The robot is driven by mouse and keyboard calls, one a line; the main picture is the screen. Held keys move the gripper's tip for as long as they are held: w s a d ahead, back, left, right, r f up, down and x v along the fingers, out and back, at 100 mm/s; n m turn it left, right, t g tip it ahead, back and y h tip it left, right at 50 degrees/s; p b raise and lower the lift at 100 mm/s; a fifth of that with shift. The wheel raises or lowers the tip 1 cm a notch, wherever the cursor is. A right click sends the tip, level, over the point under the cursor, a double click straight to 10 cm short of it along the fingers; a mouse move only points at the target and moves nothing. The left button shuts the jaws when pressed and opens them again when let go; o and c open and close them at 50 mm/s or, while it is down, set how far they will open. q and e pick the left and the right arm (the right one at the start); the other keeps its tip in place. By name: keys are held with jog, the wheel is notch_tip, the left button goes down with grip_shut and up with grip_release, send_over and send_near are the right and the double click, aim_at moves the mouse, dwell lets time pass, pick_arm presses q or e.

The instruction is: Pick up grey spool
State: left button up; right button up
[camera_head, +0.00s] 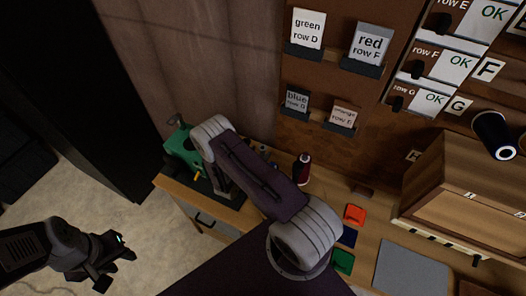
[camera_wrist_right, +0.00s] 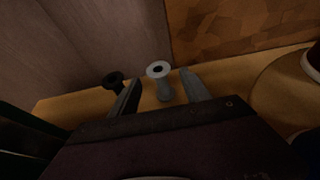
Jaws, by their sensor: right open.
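The grey spool (camera_wrist_right: 160,82) stands upright on the wooden bench in the right wrist view, its pale flanged top facing up. My right gripper (camera_wrist_right: 161,77) is open, with one finger to the left of the spool and one to the right. Whether the spool is fully between the fingers or just beyond them, I cannot tell. In the head view my right arm hides most of that gripper and the area around it. My left gripper (camera_head: 118,263) is open and empty, low over the floor at the left.
A black spool (camera_wrist_right: 114,80) stands just left of my right gripper's left finger. In the head view a dark red spool (camera_head: 302,168) stands right of my arm, and a green machine (camera_head: 180,150) stands at the bench's left end. A wooden cabinet (camera_head: 465,190) is at right.

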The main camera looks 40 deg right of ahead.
aim_at(260, 151)
jog(key=x, duration=0.4)
jog(key=shift+w+d+r, duration=0.1)
jog(key=shift+d, duration=0.05)
jog(key=shift+r, duration=0.1)
grip_shut()
notch_tip(260, 151, up, 10)
